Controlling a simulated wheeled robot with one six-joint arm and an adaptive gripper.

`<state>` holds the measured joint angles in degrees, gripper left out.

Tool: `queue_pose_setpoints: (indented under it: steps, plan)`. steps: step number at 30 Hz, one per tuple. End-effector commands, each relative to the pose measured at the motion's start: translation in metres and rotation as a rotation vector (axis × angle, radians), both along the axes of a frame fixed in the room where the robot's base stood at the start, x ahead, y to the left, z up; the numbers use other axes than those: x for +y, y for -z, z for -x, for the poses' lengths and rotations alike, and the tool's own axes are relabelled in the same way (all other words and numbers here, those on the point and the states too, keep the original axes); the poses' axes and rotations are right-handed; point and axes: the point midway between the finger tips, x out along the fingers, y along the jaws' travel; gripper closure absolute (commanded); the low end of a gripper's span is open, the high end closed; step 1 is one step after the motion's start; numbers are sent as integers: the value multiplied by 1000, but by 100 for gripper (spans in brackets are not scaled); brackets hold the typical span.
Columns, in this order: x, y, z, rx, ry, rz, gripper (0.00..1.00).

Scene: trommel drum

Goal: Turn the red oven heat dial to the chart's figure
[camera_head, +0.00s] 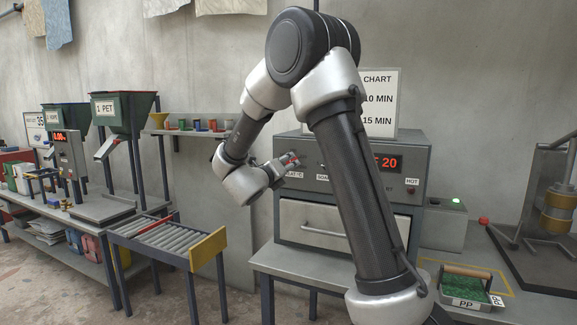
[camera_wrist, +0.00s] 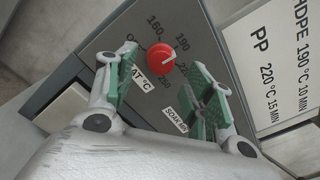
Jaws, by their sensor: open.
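The red heat dial (camera_wrist: 161,58) sits on the oven's grey front panel. In the head view my gripper (camera_head: 288,163) is at the oven (camera_head: 320,232). The chart (camera_wrist: 268,55) reads HDPE 190°C 10 MIN and PP 220°C 15 MIN.
A label reading SOAK (camera_wrist: 176,119) is below the dial, near the right finger. A tray marked PP (camera_head: 465,303) with green contents stands on the bench at right. A roller conveyor (camera_head: 165,240) and hoppers (camera_head: 125,115) stand at left. My arm hides part of the oven display.

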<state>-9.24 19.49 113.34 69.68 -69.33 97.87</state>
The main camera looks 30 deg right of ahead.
Motion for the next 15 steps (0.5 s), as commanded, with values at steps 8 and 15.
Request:
queue_pose_setpoints:
  steps: [8,15]
  plan:
    - [49,0,37,0,-4,0,47]
    - [66,0,51,0,-1,0,47]
